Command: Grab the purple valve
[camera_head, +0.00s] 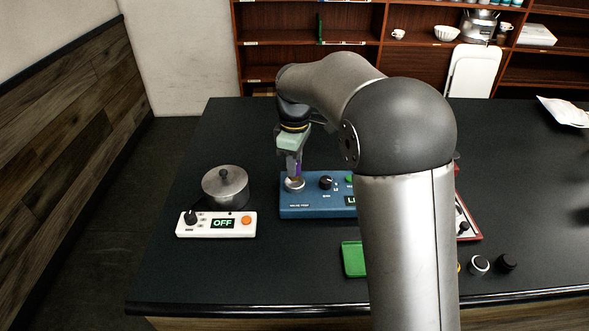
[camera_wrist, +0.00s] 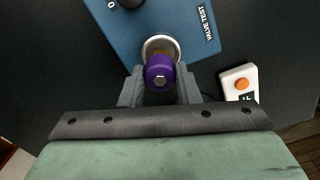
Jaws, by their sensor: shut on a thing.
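The purple valve (camera_wrist: 159,72) is between the two fingers of my gripper (camera_wrist: 160,86) in the wrist view. It stands over a round metal seat (camera_wrist: 160,45) on the blue test box, by the label "VALVE TEST". In the head view my gripper (camera_head: 294,174) points down at the left end of the blue box (camera_head: 318,208), shut on the valve, of which a small purple patch (camera_head: 298,170) shows. I cannot tell whether the valve touches the seat or is just above it.
A white controller (camera_head: 216,230) reading "OFF" and a lidded metal pot (camera_head: 226,187) stand left of the blue box. A green pad (camera_head: 353,259) lies in front. Knobs (camera_head: 479,265) lie at the right front. My arm hides part of the table's middle. The left front tabletop is clear.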

